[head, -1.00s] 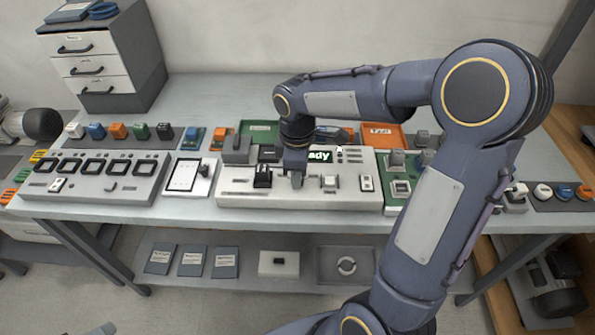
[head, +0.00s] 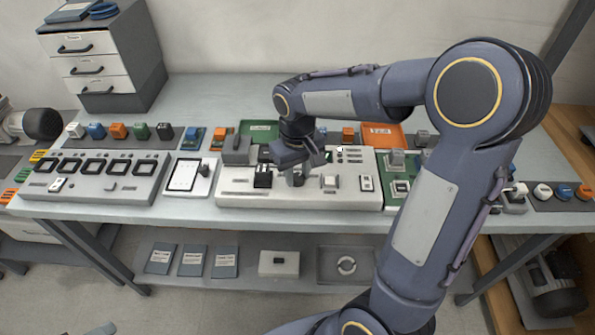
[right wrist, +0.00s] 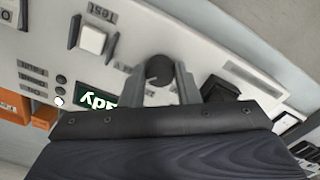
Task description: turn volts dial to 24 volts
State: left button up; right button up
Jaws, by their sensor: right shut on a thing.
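The volts dial is a dark round knob (right wrist: 160,69) on the light front panel of the test unit (head: 235,200). In the right wrist view my right gripper (right wrist: 161,82) has one finger on each side of the knob and is shut on it. In the head view my right gripper (head: 298,179) reaches down to the panel and hides most of the dial. The dial's scale and pointer cannot be read. My left gripper is not in view.
A white Test button (right wrist: 93,38) and a black rocker switch (right wrist: 219,91) flank the dial. A grey lever block (head: 237,149) stands on the unit's left. A panel with several square frames (head: 95,185) is further left. Green and orange trays (head: 383,133) lie behind.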

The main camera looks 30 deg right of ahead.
aim_at(297, 176)
jog(key=shift+m, duration=1.6)
jog(key=o, duration=1)
jog(key=shift+c, duration=0.2)
notch_tip(297, 176, up, 8)
jog(key=shift+f+p, duration=0.1)
jog(key=shift+p, duration=0.2)
